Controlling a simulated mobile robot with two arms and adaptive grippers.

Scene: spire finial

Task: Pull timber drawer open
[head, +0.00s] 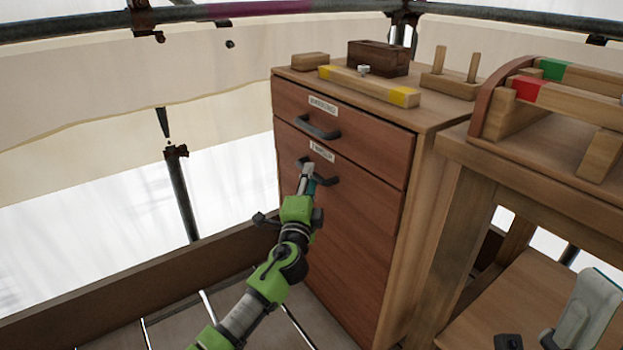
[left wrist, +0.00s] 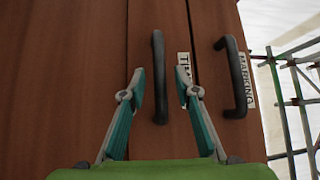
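My left gripper (head: 307,170) is at this handle in the head view. In the left wrist view its two teal fingers (left wrist: 160,82) are apart, one on each side of the handle, with gaps visible. Whether the handle lies fully between the fingertips in depth is unclear. Part of my right gripper (head: 590,305) shows at the lower right.
The upper drawer (head: 365,142), labelled for marking, is shut, with its own handle (head: 318,127) close above. Wooden blocks and a yellow-ended bar (head: 368,86) lie on the cabinet top. A wooden bench (head: 545,165) stands at the right. Floor space is free left of the cabinet.

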